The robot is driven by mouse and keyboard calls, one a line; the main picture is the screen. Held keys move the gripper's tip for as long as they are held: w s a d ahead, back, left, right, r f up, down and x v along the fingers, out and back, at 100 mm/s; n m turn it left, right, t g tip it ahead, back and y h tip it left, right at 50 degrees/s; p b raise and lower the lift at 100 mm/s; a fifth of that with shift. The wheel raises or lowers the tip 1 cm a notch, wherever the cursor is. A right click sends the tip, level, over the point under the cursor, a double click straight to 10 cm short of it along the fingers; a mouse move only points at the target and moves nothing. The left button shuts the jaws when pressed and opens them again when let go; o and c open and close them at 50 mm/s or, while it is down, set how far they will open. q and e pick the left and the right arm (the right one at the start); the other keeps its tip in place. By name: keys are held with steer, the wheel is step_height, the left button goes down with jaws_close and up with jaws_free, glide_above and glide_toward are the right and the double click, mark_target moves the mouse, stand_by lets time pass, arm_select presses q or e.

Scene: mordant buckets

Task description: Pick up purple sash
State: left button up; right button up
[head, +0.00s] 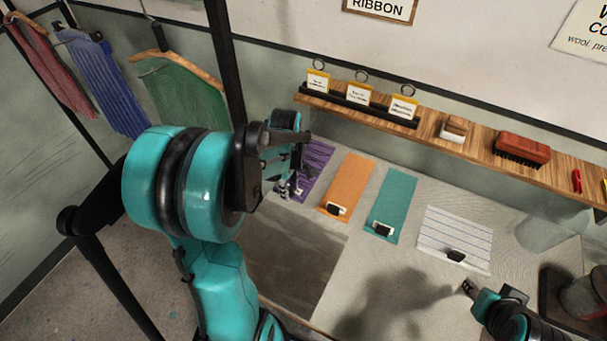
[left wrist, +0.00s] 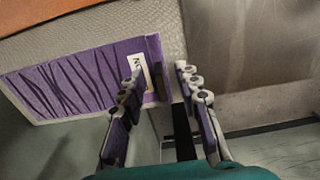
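The purple sash (head: 319,160) lies flat on the pale table at the left end of a row of cloths, partly hidden by my left gripper (head: 292,188). In the left wrist view the purple sash (left wrist: 75,80) shows dark wavy stripes, a white tag and a dark clip (left wrist: 155,66) at its near end. My left gripper (left wrist: 160,75) is open there, its two fingers apart with the clip end showing between their tips. Contact cannot be told. My right gripper (head: 468,287) is at the lower right, away from the sash; its opening is unclear.
Orange (head: 348,183), teal (head: 392,203) and white striped (head: 455,236) cloths lie to the right, each with a dark clip. A wooden shelf (head: 460,130) with cards and brushes runs behind. A grey sheet (head: 285,260) lies in front. Cloths hang at the left.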

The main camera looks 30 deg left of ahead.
arm_select(q)
jaws_close()
